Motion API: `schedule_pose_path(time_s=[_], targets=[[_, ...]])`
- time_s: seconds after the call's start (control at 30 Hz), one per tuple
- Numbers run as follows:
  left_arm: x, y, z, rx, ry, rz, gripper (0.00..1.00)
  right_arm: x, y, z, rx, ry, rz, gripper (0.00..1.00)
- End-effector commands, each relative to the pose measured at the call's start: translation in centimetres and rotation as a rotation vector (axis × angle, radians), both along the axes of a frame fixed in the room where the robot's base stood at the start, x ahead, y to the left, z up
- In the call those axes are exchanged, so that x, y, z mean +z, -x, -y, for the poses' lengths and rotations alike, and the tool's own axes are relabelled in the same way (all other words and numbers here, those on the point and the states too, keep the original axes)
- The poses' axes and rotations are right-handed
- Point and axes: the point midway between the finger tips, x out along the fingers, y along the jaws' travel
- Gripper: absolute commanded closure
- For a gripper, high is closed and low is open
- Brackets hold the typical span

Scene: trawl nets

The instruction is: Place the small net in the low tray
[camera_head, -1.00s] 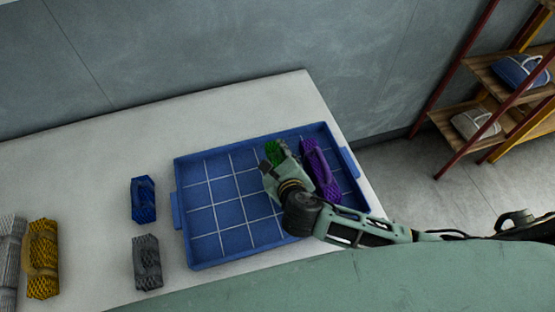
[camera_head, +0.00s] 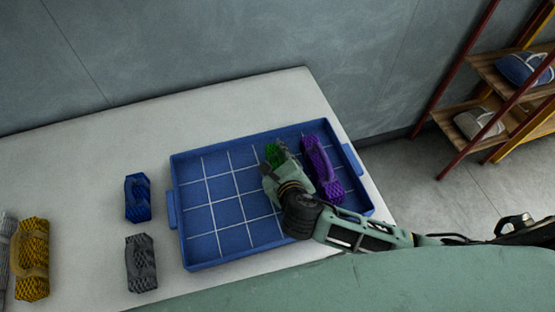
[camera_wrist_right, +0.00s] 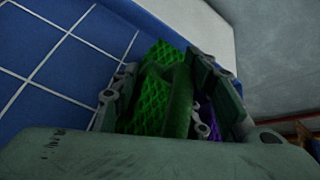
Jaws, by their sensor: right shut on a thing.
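The low tray (camera_head: 215,240) is blue with a white grid and lies on the pale table. My right gripper (camera_head: 272,170) is over the right half of the tray, shut on a small green net (camera_head: 273,152). In the right wrist view the green net (camera_wrist_right: 160,95) sits between the two fingers, its strap in the grip. I cannot tell whether it touches the tray floor. A purple net (camera_head: 322,168) lies in the tray just right of the gripper. My left gripper is not in view.
A blue net (camera_head: 138,198) and a grey net (camera_head: 141,264) lie on the table left of the tray. A yellow net (camera_head: 32,260) lies at the far left, beside a light grey one. The tray's left and middle cells are empty. A shelf rack (camera_head: 490,115) stands at right.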

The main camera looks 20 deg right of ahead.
Motion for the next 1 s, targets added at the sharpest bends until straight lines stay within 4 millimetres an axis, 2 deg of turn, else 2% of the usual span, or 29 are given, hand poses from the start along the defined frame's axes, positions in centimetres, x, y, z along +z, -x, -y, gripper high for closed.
schedule_pose_path(time_s=[0.3,0.33,0.57,0.87,1.0], targets=[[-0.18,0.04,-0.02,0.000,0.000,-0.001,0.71,-0.60,-0.05,-0.02,0.000,0.000,0.001,0.97],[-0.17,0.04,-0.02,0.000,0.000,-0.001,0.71,-0.60,-0.05,-0.02,0.000,0.000,0.002,0.59],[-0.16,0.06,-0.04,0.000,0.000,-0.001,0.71,-0.59,-0.03,-0.02,0.000,0.000,0.001,0.39],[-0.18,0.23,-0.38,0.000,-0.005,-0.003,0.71,-0.68,0.06,-0.01,0.000,0.000,-0.001,0.37],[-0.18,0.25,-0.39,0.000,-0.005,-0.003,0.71,-0.21,0.82,-0.07,0.002,0.000,0.000,0.37]])
